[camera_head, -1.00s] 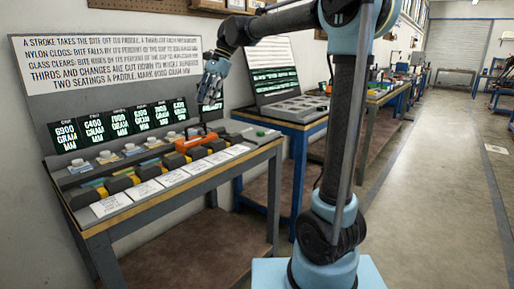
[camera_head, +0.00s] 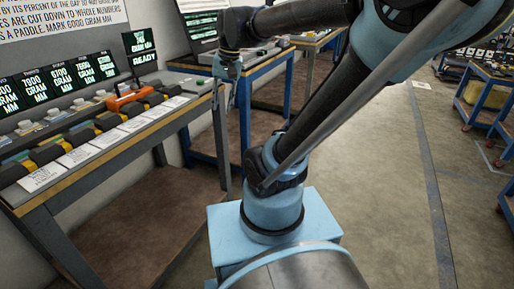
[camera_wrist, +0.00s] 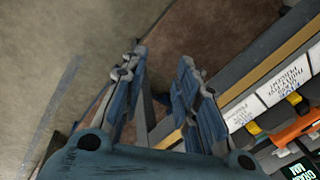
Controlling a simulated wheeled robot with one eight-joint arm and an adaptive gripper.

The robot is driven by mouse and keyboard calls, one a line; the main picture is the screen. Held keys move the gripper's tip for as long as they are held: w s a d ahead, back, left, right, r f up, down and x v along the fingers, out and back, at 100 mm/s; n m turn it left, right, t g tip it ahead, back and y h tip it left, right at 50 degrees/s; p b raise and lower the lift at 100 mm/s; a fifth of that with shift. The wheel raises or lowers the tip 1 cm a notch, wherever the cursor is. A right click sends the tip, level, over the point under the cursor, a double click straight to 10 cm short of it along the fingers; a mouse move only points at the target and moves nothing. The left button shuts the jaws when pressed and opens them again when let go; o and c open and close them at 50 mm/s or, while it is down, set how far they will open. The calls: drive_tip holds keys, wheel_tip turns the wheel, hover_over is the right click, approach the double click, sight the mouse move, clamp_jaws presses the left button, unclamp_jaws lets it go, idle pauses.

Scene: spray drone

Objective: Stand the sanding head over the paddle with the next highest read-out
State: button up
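The orange sanding head (camera_head: 128,98) sits toward the right end of the row of dark paddles (camera_head: 78,134) on the left bench; part of it shows in the wrist view (camera_wrist: 296,129). Which paddle it is over, I cannot tell. Dark read-out screens (camera_head: 72,80) stand behind the row with white figures in gram mm; one seems to read 7900, and others are too blurred to be sure. A separate screen (camera_head: 140,50) says READY. My gripper (camera_wrist: 160,64) has its blue fingers apart and empty, and it hangs beside the bench's right end, away from the sanding head.
White label cards (camera_head: 78,155) line the bench's front edge (camera_head: 110,158). A blue-framed bench (camera_head: 262,75) stands behind my gripper. A wall sign (camera_head: 60,18) hangs above the left bench. Open floor (camera_head: 385,180) lies to the right.

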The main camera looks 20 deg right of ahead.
drive_tip(key=s+d+f+n+h, duration=0.1)
drive_tip(key=s+d+f, duration=0.3)
drive_tip(key=f, duration=0.3)
drive_tip(key=s+d+f+n+h, duration=0.1)
drive_tip(key=s+d+f, duration=0.4)
drive_tip(key=s+f, duration=0.1)
drive_tip(key=shift+d+f+n+t, duration=0.3)
drive_tip(key=shift+f+n+t, duration=0.1)
drive_tip(key=shift+f, duration=0.05)
drive_tip(key=shift+w+f, duration=0.2)
drive_tip(key=shift+w, duration=0.25)
idle(0.8)
